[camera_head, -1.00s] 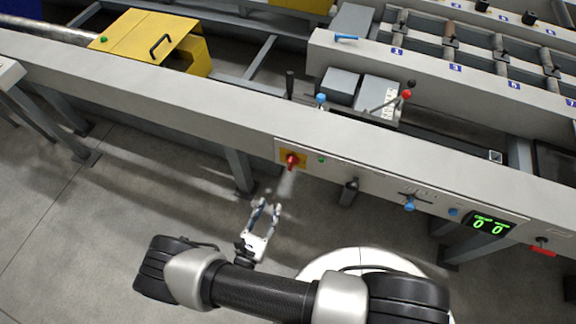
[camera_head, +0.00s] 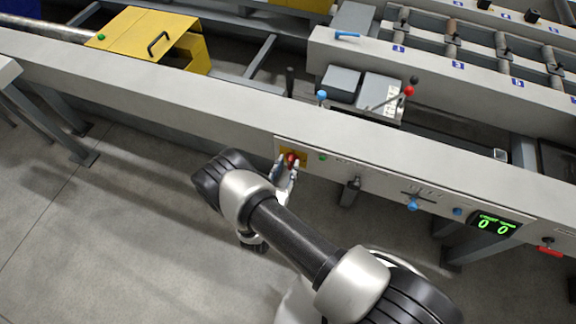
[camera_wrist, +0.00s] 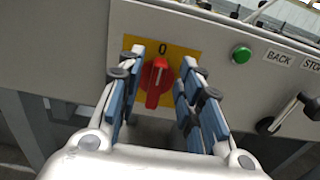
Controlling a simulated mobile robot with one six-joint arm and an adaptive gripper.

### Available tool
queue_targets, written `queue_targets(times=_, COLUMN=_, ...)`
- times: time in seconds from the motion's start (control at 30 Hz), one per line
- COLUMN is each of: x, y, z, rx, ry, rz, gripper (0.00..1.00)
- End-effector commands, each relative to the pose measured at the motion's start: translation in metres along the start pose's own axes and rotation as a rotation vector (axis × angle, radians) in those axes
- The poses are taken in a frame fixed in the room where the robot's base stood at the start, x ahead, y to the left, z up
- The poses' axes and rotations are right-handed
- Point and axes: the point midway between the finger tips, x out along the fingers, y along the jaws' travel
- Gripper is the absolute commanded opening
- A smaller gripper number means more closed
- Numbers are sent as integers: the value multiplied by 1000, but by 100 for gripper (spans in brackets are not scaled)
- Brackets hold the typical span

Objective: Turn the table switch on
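The table switch is a red rotary knob (camera_wrist: 157,82) on a yellow plate (camera_wrist: 181,56) marked "0", on the table's grey front panel. Its handle stands nearly upright in the wrist view. In the head view the red knob (camera_head: 291,158) is partly hidden by my gripper (camera_head: 286,170). In the wrist view my gripper (camera_wrist: 157,88) is open, with one blue-padded finger on each side of the knob. Gaps show between the fingers and the knob.
A green button (camera_wrist: 241,54) sits right of the switch, with BACK and STOP labels beyond. A black handle (camera_head: 350,191) sticks out below the panel. A blue-tipped lever (camera_head: 412,204) and a green digital display (camera_head: 494,225) are farther right.

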Motion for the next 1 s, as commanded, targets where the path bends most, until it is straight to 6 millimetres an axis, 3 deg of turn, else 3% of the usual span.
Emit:
queue_targets(times=0.13, x=10, y=0, z=0, rx=0, ry=-1, rz=-1, gripper=33)
queue_targets(times=0.43, x=12, y=0, z=1, rx=0, ry=-1, rz=0, gripper=33)
queue_targets(times=0.93, x=11, y=0, z=0, rx=-1, ry=0, rz=0, gripper=0)
queue_targets(times=1.0, x=11, y=0, z=0, rx=-1, ry=0, rz=0, gripper=0)
